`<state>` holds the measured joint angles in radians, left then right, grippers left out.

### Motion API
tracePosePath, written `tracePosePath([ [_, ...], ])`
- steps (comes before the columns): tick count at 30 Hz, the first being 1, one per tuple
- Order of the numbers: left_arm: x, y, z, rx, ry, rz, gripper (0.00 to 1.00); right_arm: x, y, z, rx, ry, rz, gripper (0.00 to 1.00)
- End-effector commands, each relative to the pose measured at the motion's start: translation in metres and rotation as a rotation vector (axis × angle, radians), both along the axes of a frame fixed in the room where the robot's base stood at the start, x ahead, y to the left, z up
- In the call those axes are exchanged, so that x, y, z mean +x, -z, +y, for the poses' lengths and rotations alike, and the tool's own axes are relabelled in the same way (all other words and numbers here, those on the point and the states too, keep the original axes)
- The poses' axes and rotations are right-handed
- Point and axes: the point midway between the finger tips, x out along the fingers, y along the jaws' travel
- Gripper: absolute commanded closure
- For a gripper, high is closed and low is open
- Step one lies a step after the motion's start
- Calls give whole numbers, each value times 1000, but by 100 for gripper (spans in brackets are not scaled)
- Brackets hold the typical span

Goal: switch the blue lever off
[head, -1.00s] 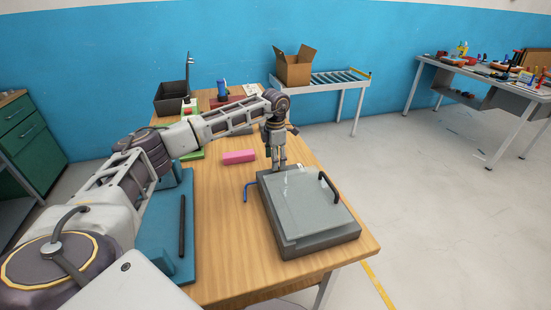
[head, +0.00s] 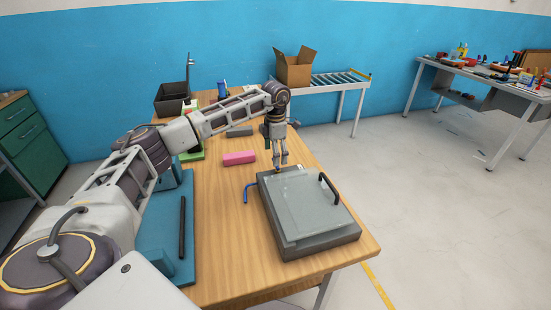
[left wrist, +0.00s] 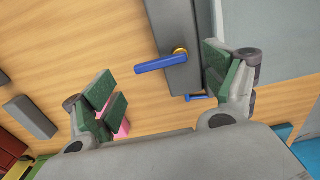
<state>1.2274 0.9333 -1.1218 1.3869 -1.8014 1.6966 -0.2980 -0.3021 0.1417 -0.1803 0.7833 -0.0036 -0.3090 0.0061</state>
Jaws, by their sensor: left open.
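The blue lever (left wrist: 160,63) shows in the left wrist view, with a brass-coloured hub on the far end of a grey box (left wrist: 178,30). It sticks out to the left there. In the head view the box (head: 322,243) lies on the wooden table, and the lever is mostly hidden by my fingertips. My left gripper (head: 280,164) is open over the box's far end. In the left wrist view its fingers (left wrist: 162,76) stand on either side of the lever, with nothing clearly gripped. My right gripper is not in view.
A second, bent blue handle (head: 247,191) is on the box's left side. A black handle (head: 329,187) stands on its glassy lid. A pink block (head: 239,158) and a grey block (head: 240,132) lie beyond, left of the gripper. A teal board (head: 184,240) lies at left.

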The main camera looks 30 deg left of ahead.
Motion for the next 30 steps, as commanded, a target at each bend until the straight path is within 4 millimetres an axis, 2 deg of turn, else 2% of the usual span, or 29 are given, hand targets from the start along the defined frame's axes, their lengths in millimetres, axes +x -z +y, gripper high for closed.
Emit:
tracePosePath([
  [6, 1, -34, 0, 0, 0, -4, 14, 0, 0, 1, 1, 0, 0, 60],
  [16, 1, -78, 0, -1, 0, -2, 14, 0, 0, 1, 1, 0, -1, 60],
  [22, 0, -89, 0, -1, -1, -1, 14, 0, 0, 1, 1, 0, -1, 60],
  [30, 0, -91, 0, 0, -1, 0, 14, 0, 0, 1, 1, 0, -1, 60],
])
